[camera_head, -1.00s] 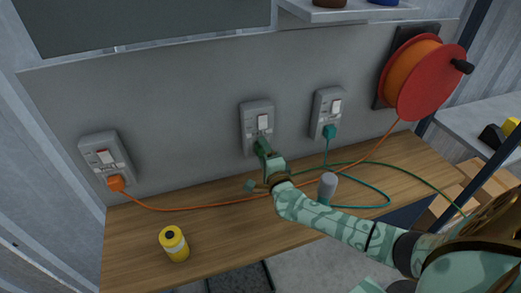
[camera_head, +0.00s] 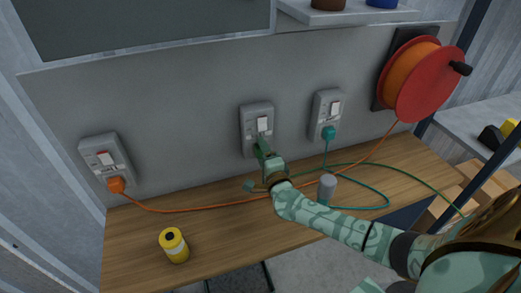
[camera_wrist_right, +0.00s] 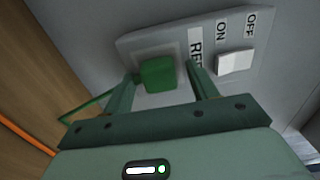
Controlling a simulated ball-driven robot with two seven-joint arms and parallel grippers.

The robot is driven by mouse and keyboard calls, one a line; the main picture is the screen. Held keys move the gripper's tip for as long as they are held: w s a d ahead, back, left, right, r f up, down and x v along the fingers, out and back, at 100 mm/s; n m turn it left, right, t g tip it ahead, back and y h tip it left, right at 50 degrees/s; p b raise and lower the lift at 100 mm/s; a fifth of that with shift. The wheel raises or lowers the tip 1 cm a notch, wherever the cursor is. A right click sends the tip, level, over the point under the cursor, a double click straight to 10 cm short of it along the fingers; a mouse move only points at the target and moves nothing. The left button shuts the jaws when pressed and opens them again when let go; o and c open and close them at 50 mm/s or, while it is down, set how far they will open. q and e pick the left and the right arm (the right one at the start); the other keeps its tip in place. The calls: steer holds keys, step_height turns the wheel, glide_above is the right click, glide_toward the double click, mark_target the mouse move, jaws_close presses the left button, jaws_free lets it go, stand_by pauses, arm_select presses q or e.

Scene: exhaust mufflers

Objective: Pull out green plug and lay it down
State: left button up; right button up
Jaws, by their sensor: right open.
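The green plug (camera_wrist_right: 157,74) sits in the middle wall socket (camera_head: 250,128), below its white switch. In the right wrist view the plug lies between the two fingers of my right gripper (camera_wrist_right: 163,82). The fingers are open, one on each side of it, with a gap visible at least on the right. In the head view my right gripper (camera_head: 261,146) reaches up to the middle socket and mostly hides the plug. A green cord (camera_wrist_right: 90,106) runs off to the left in the wrist view. My left gripper is not seen.
An orange plug (camera_head: 116,184) is in the left socket and a teal plug (camera_head: 329,132) in the right one. Cords cross the wooden bench (camera_head: 222,235). A yellow can (camera_head: 174,246) and a grey cylinder (camera_head: 327,186) stand on it. A red reel (camera_head: 425,80) hangs at right.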

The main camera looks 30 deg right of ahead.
stand_by(0.7)
jaws_close()
steer(key=p+v, duration=0.3)
steer(key=v, duration=0.3)
stand_by(1.0)
steer(key=shift+a, duration=0.15)
